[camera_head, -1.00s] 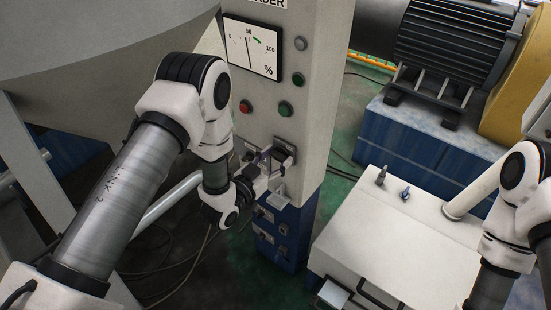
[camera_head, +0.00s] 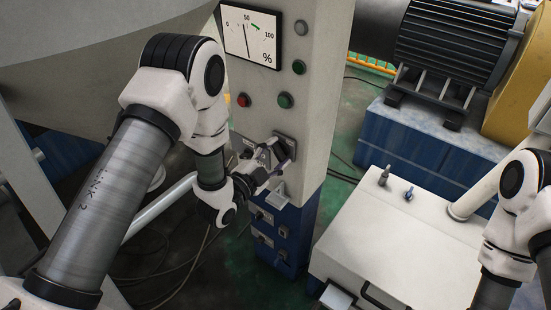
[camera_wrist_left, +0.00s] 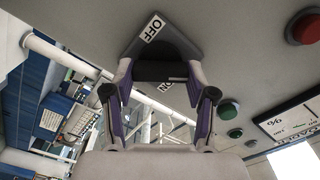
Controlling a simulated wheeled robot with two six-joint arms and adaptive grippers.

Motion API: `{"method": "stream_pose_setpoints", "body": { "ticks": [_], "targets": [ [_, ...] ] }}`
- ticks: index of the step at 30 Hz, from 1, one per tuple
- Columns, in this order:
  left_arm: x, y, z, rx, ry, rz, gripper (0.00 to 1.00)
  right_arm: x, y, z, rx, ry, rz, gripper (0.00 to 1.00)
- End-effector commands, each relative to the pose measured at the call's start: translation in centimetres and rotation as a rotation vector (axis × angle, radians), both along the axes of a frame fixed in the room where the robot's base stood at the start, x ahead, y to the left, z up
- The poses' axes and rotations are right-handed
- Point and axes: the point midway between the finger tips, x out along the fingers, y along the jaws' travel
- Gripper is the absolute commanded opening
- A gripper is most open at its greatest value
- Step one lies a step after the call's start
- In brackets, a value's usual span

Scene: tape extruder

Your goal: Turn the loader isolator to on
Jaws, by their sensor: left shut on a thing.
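The loader isolator (camera_wrist_left: 182,43) is a grey plate on the front of the pale loader column, with a black handle (camera_wrist_left: 160,71). In the left wrist view an OFF label shows above the handle, and an ON label shows partly below it. My left gripper (camera_wrist_left: 156,72) has its two fingers on either side of the handle and is shut on it. In the head view the isolator (camera_head: 287,141) is partly hidden behind my left gripper (camera_head: 276,160). My right arm shows at the right edge; its gripper is out of view.
Above the isolator are a red button (camera_head: 243,100), a green button (camera_head: 285,100) and a percent gauge (camera_head: 251,36). A blue cabinet section (camera_head: 290,235) with switches is below. A pale box (camera_head: 385,235) stands to the right, and cables lie on the floor.

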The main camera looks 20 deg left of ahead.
Motion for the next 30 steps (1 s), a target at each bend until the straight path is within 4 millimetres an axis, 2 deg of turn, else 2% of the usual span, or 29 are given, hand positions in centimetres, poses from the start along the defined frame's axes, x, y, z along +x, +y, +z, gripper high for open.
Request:
{"method": "stream_pose_setpoints", "body": {
  "ticks": [1,18,30],
  "targets": [
    [0.0,0.0,-0.4,0.039,-0.014,0.0,0.21,0.0,0.0,-0.7,0.0,0.0,0.0,0.0],
    [0.0,-0.1,-0.5,0.499,-0.181,0.0,0.21,0.0,0.0,-4.5,0.0,0.0,0.0,0.0],
    [0.0,-0.1,-0.3,0.633,-0.229,0.0,0.21,0.0,0.0,-5.5,0.0,0.0,0.0,0.0]
  ]
}}
